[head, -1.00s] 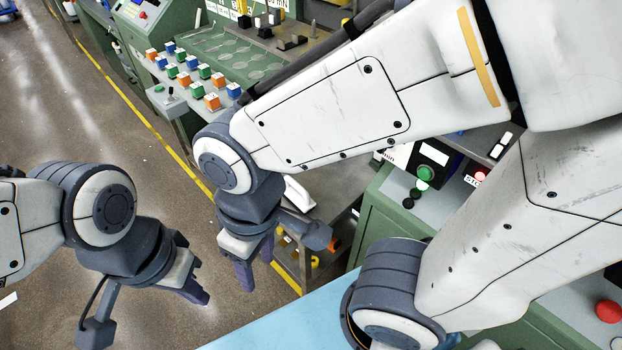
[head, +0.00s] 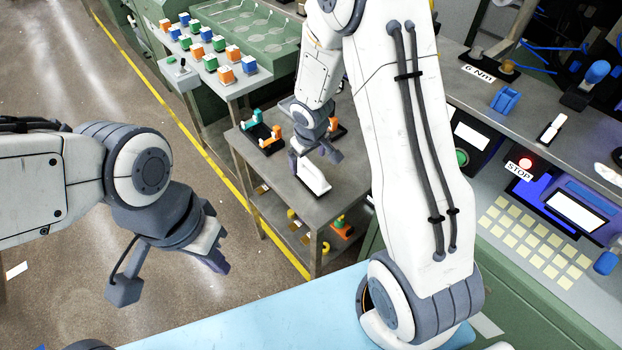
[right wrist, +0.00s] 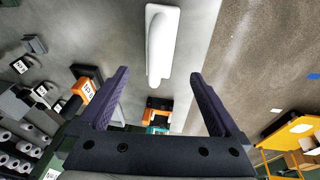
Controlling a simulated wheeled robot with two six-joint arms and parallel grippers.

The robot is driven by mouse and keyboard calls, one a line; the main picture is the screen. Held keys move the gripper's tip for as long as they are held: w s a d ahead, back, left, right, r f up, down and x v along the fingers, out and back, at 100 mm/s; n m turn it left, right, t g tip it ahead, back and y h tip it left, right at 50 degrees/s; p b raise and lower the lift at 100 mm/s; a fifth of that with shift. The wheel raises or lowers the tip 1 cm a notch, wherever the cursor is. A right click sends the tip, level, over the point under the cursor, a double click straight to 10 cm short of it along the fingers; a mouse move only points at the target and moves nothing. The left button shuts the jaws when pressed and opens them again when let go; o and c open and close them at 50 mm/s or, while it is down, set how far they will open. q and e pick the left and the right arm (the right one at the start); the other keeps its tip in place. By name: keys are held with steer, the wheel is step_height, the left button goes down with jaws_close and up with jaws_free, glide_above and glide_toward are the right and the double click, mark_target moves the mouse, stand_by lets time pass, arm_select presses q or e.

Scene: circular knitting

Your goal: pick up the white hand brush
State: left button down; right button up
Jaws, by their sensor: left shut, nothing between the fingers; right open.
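My right gripper (head: 296,166) is just beside and above the brush in the head view. Its two purple fingers (right wrist: 160,76) are spread and empty. Whether they touch the brush cannot be told from the head view. My left gripper (head: 217,260) is shut and empty over the floor, left of the cart.
Teal and orange items in a dark holder (head: 262,137) stand on the cart behind the brush. Several coloured cubes (head: 210,50) sit on a bench behind. A light blue surface (head: 250,325) is in front. A green control panel (head: 530,220) stands at the right.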

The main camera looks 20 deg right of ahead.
mark_target(309, 174)
steer(key=b+x, duration=0.4)
steer(key=x, duration=0.4)
steer(key=shift+s+d+f, duration=0.1)
steer(key=shift+d+f, duration=0.05)
steer(key=shift+f, duration=0.2)
steer(key=shift+r, duration=0.1)
jaws_close()
step_height(309, 174, up, 10)
steer(key=p, duration=0.8)
